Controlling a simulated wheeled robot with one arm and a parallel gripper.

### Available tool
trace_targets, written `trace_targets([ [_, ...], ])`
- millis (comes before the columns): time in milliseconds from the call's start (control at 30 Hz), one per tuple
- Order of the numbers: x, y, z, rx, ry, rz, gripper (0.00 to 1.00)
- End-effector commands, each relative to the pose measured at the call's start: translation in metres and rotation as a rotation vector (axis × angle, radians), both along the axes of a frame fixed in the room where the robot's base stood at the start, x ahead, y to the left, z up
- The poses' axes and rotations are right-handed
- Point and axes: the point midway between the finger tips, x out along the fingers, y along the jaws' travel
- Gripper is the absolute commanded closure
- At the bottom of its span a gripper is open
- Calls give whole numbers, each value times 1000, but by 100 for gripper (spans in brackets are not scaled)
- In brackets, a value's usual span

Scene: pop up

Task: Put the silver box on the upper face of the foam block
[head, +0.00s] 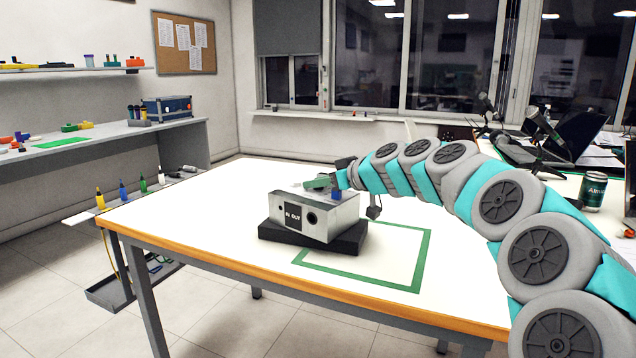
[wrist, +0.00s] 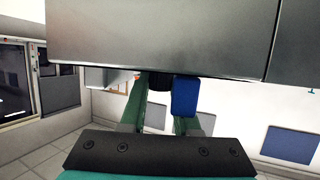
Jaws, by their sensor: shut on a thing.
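The silver box (head: 333,215), with a dark label and a round dark hole on its front, is directly above the black foam block (head: 345,243) on the white table. No clear gap shows between them, but I cannot tell whether the box's full weight rests on the block. My gripper (head: 318,184) is at the top of the box, its arm reaching in from the right, and is shut on the box. In the wrist view the silver box (wrist: 160,40) fills the top, with my green fingers reaching up to it. The exact grip spot is partly hidden.
A green outlined rectangle (head: 423,262) is marked on the table (head: 200,205), partly beside the foam block. The table's left part is clear. A can (head: 593,192) and a laptop (head: 578,135) are at the far right. A side bench (head: 120,133) stands at the left wall.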

Motion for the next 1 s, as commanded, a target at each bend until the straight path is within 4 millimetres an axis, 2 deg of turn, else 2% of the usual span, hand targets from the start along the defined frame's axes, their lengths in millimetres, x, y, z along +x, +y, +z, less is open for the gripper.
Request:
trace_targets([
  [400,0,0,-4,1,-1,0,100],
  [433,0,0,-4,1,-1,0,69],
  [667,0,0,-3,0,0,1,43],
  [700,0,0,-3,0,0,1,40],
  [1000,0,0,-1,-1,1,1,40],
])
